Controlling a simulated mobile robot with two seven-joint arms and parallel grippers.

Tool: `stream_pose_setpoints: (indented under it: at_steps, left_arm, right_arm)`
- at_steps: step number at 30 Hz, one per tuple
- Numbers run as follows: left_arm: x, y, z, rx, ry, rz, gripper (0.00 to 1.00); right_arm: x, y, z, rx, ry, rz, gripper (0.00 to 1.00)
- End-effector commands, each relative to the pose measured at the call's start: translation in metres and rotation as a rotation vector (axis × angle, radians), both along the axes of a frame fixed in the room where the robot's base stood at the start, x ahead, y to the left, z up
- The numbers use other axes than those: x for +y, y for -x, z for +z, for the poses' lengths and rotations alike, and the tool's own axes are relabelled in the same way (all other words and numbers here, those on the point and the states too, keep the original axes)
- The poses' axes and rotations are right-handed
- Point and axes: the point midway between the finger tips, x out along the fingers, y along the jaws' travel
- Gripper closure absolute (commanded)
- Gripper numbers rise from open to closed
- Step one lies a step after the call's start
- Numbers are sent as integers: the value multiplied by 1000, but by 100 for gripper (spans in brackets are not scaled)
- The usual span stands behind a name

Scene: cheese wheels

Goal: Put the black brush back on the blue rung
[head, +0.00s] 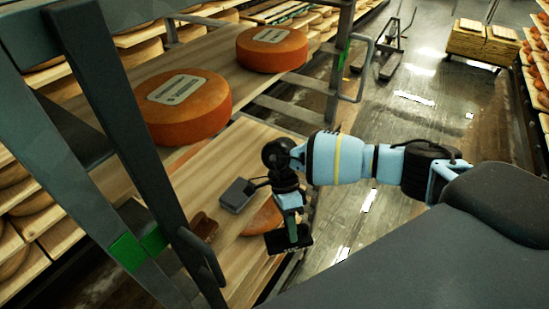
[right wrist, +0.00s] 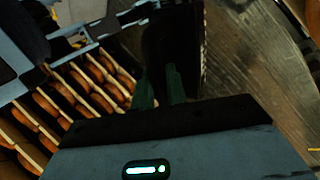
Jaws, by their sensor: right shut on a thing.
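My right gripper (head: 290,222) reaches down from the right over the lower shelf board. Its green fingers (right wrist: 160,90) are shut on a dark thing that appears to be the black brush (head: 280,243). The brush also shows as a dark shape beyond the fingertips in the right wrist view (right wrist: 172,42). Its bristles cannot be made out. It hangs by the board's right edge, in front of a cheese wheel (head: 262,218). I cannot pick out a clearly blue rung; the near rack has blue-grey bars (head: 130,130) with green bands. My left gripper is out of view.
Two orange cheese wheels (head: 188,108) (head: 272,48) lie on the upper board. A reddish-brown thing (head: 203,227) lies on the lower board (head: 240,160). The rack's bars stand close on the left. Wet floor (head: 400,110) is open to the right, with a wooden stack (head: 482,42) behind.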

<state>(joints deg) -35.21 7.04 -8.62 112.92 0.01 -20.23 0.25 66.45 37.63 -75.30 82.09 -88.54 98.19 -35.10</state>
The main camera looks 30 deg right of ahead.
Motion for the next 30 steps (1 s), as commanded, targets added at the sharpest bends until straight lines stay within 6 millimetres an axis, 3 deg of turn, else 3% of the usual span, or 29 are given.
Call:
stream_pose_setpoints:
  at_steps: [15,30]
  left_arm:
    - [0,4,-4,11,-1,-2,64]
    - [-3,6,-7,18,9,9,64]
  right_arm:
    - [-60,-46,19,-1,2,-1103,100]
    - [-129,-83,54,-4,1,-1894,100]
